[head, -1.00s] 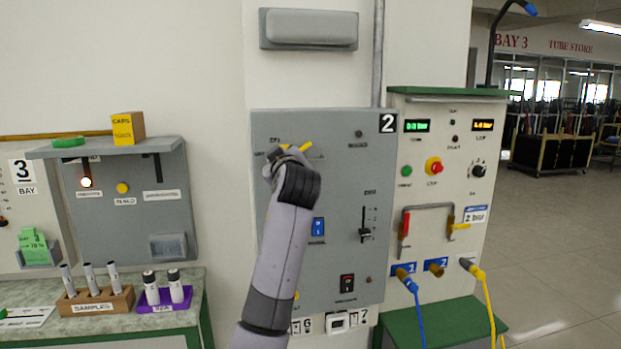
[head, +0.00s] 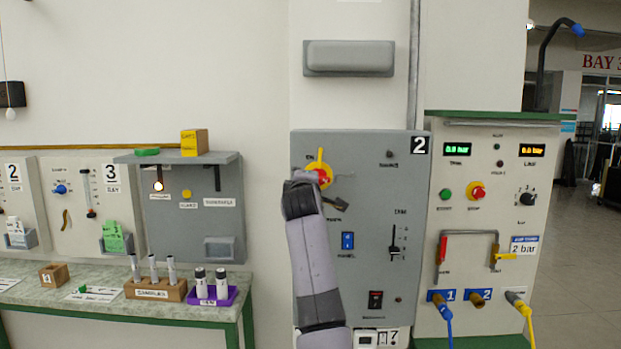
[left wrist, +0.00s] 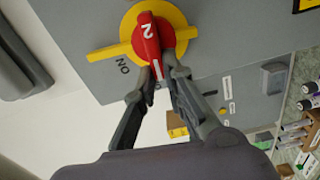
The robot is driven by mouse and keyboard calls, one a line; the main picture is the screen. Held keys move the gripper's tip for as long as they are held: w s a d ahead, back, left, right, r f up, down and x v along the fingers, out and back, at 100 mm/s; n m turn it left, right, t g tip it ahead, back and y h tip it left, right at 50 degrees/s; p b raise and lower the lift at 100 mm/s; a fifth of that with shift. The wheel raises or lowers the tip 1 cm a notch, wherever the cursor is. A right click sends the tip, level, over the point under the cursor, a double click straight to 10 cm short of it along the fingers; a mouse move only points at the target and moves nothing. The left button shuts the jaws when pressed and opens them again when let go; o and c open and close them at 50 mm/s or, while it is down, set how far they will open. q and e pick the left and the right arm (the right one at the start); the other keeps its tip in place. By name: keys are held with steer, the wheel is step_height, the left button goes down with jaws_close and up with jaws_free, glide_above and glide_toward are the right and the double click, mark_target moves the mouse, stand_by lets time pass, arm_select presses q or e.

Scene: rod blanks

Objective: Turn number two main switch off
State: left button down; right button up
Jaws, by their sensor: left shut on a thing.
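The number two main switch is a red handle marked 2 (left wrist: 147,38) on a round yellow plate (left wrist: 178,18) with a yellow bar. In the left wrist view the handle lies across the bar, with the word ON beside the plate. In the head view the switch's yellow bar (head: 320,158) stands upright at the upper left of the grey panel 2 (head: 365,160). My left gripper (left wrist: 160,75) is shut on the red handle's end; in the head view it (head: 307,179) partly hides the switch. My right gripper is not in view.
A hose cabinet (head: 510,170) stands to the right. A bench (head: 60,275) with sample holders and a grey shelf (head: 220,158) lie to the left.

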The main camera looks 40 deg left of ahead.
arm_select(q)
steer(key=shift+f+n, duration=0.25)
steer(key=shift+n, duration=0.25)
steer(key=c, duration=1.7)
jaws_free()
steer(key=shift+o, duration=0.2)
steer(key=v, duration=1.2)
